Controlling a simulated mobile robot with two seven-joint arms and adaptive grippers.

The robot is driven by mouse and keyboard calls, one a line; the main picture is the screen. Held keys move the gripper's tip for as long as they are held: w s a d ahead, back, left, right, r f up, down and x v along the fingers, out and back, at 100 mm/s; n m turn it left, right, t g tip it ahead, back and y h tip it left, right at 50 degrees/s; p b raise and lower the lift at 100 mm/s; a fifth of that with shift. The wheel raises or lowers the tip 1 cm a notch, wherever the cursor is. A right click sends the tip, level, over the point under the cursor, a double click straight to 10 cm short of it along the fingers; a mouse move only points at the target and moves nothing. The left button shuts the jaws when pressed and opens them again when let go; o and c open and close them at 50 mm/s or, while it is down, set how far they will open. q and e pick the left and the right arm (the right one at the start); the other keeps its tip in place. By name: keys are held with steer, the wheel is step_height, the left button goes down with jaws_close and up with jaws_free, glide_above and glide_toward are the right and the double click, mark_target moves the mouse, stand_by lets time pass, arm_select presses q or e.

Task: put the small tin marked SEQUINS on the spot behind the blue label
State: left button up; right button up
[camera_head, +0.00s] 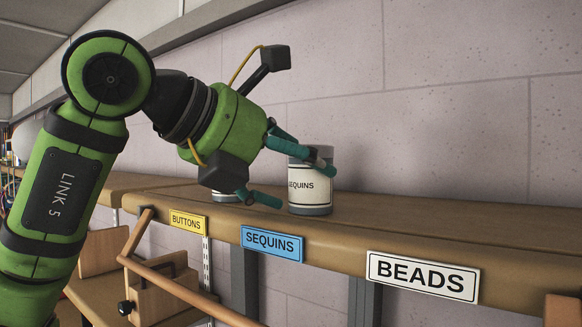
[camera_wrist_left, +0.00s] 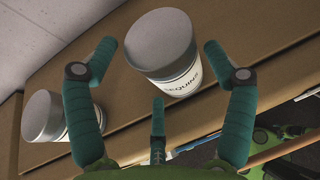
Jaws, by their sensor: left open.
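The small tin marked SEQUINS (camera_head: 311,192), with a grey lid and cream label, stands upright on the wooden shelf, behind the blue SEQUINS label (camera_head: 272,244) and a little to its right in the head view. My left gripper (camera_head: 299,184) is open at the tin, with fingers on either side of it. In the left wrist view the tin (camera_wrist_left: 168,55) shows between the spread fingers of the gripper (camera_wrist_left: 160,48); I cannot tell whether any finger touches it. My right gripper is not in view.
A second tin (camera_wrist_left: 43,117) stands left of the SEQUINS tin, mostly hidden by my gripper in the head view. A yellow BUTTONS label (camera_head: 188,222) and a white BEADS label (camera_head: 422,276) are on the shelf edge. The shelf (camera_head: 450,225) behind BEADS is bare. A wall stands behind.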

mark_target(290, 170)
arm_select(q)
steer(key=b+v, duration=0.2)
steer(key=v, duration=0.2)
steer(key=shift+s+a+f+b, duration=0.1)
steer(key=shift+a+b, duration=0.05)
steer(key=shift+b, duration=0.25)
steer(key=b+v, duration=0.2)
steer(key=v, duration=0.5)
steer(key=shift+s+a+r, duration=0.2)
steer(key=shift+s+r, duration=0.05)
stand_by(0.9)
